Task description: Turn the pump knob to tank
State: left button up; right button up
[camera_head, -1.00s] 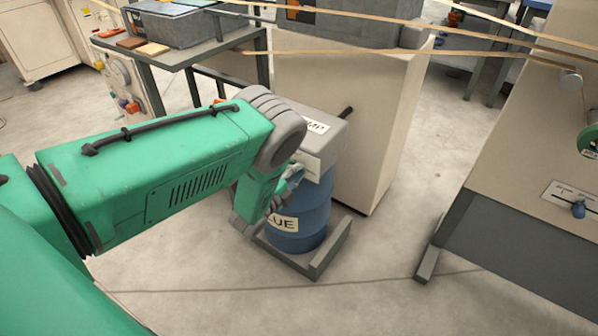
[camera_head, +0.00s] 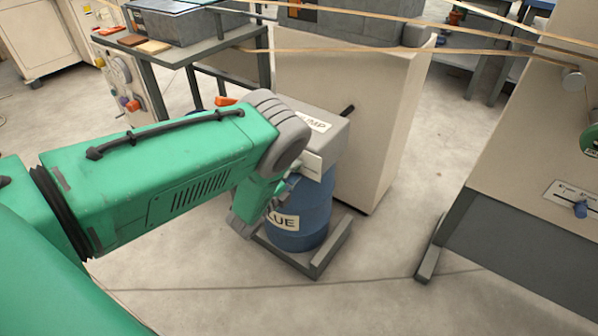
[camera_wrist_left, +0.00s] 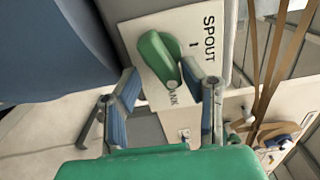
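The pump knob (camera_wrist_left: 157,57) is a green elongated handle on a white plate (camera_wrist_left: 187,25) in the left wrist view. The plate reads SPOUT, and a partly covered word ends in ANK by the knob's lower end. I cannot tell which end is the pointer. My left gripper (camera_wrist_left: 160,78) is open, with its fingers on either side of the knob's lower end; the right finger looks very close, contact unclear. In the head view the pump (camera_head: 325,124) tops a blue glue drum (camera_head: 305,205). My left arm hides the knob, and its gripper (camera_head: 277,197) barely shows. My right gripper is out of view.
The drum stands on a low grey base (camera_head: 330,255). A beige cabinet (camera_head: 375,125) is close behind it. A machine with a small blue-handled switch (camera_head: 580,209) stands at the right. Tan strips (camera_head: 480,53) cross above. The floor (camera_head: 390,300) in front is clear.

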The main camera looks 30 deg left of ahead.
pick_arm(q)
jog(key=s+a, duration=0.1)
jog(key=s, duration=1.1)
